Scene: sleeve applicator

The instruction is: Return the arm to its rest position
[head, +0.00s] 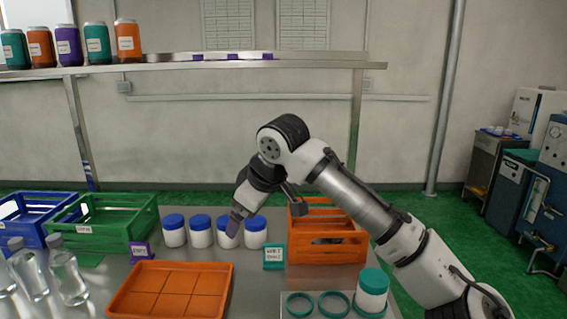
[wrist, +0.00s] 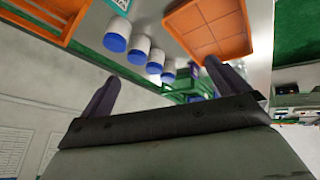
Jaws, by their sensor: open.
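My arm reaches up from the lower right of the head view and bends at a raised elbow, with my gripper (head: 236,222) pointing down over the table. It hangs in front of the row of white jars with blue lids (head: 200,232) and partly covers one or two of them. In the wrist view my gripper (wrist: 160,85) shows two dark fingers spread wide apart with nothing between them. The blue-lidded jars (wrist: 138,48) appear beyond the fingers there. I cannot tell the exact gap between the fingertips and the jars.
An orange divided tray (head: 170,290) lies in front. An orange crate (head: 328,250) stands behind my forearm. A teal-lidded jar (head: 372,291) stands in a ring holder (head: 300,312) near my arm. Green (head: 103,222) and blue (head: 38,215) crates and clear bottles (head: 68,272) are left. A shelf (head: 180,66) spans behind.

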